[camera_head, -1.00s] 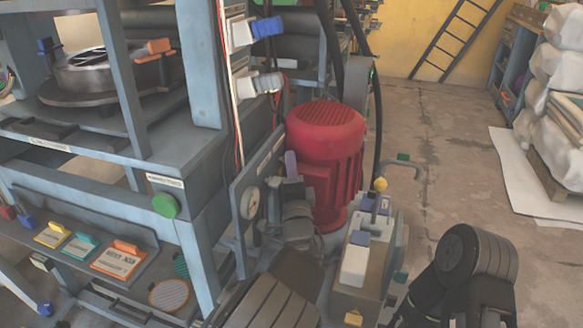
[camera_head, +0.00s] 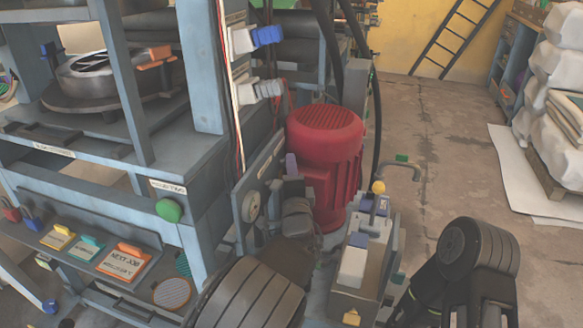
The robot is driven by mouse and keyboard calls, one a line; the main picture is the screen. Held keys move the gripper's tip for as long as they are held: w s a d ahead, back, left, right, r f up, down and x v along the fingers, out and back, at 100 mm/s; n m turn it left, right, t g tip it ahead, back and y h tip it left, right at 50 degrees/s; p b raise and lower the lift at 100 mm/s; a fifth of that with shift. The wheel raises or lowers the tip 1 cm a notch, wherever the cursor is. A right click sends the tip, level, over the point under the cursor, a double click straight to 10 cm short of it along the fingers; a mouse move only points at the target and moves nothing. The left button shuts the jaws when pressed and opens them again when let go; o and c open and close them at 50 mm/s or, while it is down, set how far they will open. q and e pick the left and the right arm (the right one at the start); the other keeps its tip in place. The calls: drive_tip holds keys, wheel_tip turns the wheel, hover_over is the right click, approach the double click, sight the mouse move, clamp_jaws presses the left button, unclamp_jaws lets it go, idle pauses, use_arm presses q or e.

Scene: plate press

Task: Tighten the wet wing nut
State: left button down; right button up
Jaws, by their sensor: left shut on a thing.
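I cannot tell which part is the wet wing nut; no wing nut marked that way can be made out. My left gripper (camera_head: 295,190) is shut, beside the gauge panel and in front of the red motor. A purple piece (camera_head: 291,162) stands at its fingertips; the exact grip is hidden by the gripper and its wrist. My right arm shows at the lower right, but its gripper does not show clearly.
The red motor (camera_head: 325,150) stands close behind my left gripper. Tags lie on a shelf (camera_head: 140,285) at lower left.

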use_arm(q)
drive_tip(key=c, duration=1)
unclamp_jaws()
drive_tip(key=shift+o, duration=0.2)
drive_tip(key=shift+s, duration=0.15)
drive_tip(key=s+p, duration=0.1)
drive_tip(key=s, duration=0.6)
drive_tip(key=shift+s+f+p, duration=0.25)
drive_tip(key=shift+f+p, duration=0.15)
drive_tip(key=shift+f, duration=0.05)
use_arm(e)
drive_tip(key=shift+s+r, duration=0.15)
drive_tip(key=shift+r, duration=0.75)
drive_tip(key=shift+c, duration=0.4)
